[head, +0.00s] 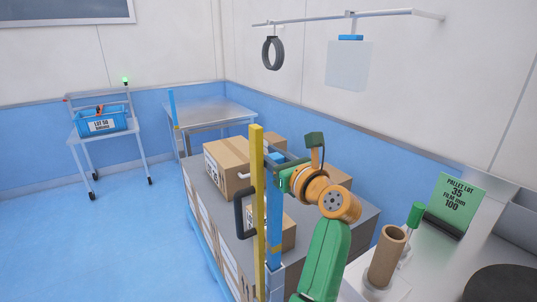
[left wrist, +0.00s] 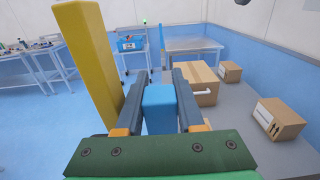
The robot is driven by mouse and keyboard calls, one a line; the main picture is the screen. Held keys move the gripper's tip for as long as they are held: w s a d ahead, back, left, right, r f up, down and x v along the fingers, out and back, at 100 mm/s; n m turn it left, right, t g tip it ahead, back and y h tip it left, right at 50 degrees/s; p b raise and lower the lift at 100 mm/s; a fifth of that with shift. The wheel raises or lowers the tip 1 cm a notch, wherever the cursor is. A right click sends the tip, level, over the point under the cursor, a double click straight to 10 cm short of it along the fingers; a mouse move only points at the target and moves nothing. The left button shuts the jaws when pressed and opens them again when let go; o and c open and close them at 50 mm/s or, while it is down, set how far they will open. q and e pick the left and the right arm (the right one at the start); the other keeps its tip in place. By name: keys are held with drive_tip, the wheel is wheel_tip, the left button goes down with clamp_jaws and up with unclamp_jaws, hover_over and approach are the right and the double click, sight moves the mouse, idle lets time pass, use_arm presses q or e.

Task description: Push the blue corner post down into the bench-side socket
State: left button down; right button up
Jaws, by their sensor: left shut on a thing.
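The blue corner post (head: 274,222) stands roughly upright at the near edge of the grey load, just right of a yellow post (head: 258,205). My left gripper (head: 277,168) is shut on its upper part. In the left wrist view the blue post's top (left wrist: 159,108) sits between the two dark fingers (left wrist: 159,100), with the yellow post (left wrist: 88,65) close by on the left. The bench-side socket cannot be made out, and I cannot tell whether the post's lower end is seated. My right gripper is not in view.
Cardboard boxes (head: 227,165) stand on the grey load (head: 205,192). A dark handle (head: 239,213) sticks out left of the yellow post. Another blue post (head: 172,108) stands far back by a metal table (head: 215,113). A bench with a cardboard tube (head: 386,258) is at right.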

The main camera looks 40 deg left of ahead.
sight(270, 180)
use_arm(q)
drive_tip(key=shift+f+b, duration=2.95)
drive_tip(key=shift+f, duration=0.35)
drive_tip(key=shift+c, duration=2.2)
unclamp_jaws()
drive_tip(key=shift+w+d, duration=0.1)
drive_tip(key=shift+w, duration=0.1)
drive_tip(key=shift+s+f, duration=0.1)
drive_tip(key=b+v, duration=0.2)
drive_tip(key=v, duration=0.5)
drive_tip(key=shift+d, duration=0.1)
